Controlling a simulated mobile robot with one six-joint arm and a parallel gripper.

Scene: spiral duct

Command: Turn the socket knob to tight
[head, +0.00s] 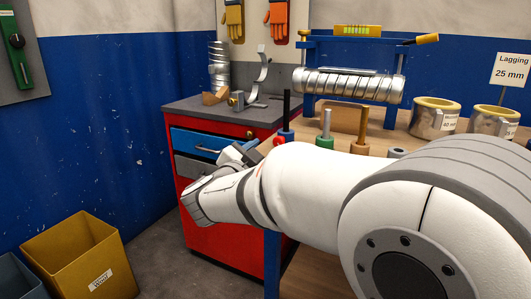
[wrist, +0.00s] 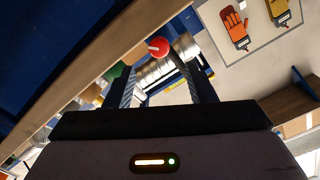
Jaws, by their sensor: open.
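The socket knob is a round red knob with a white mark in the wrist view (wrist: 158,47). It appears ahead of my fingertips and between them, apart from both. In the head view a small red part (head: 278,141) shows beside the blue socket (head: 285,134), which holds an upright black rod (head: 286,105). My gripper (wrist: 164,68) is open and empty in the wrist view, one finger on each side of the knob. In the head view my gripper (head: 238,154) is partly hidden behind my wrist, left of the socket. I cannot read a tight marking.
A green socket (head: 325,142) and a brown one (head: 360,148) stand to the right on the bench. A spiral duct (head: 348,85) rests on a blue stand behind. A red drawer cabinet (head: 220,220) stands left, with a yellow bin (head: 80,258) on the floor.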

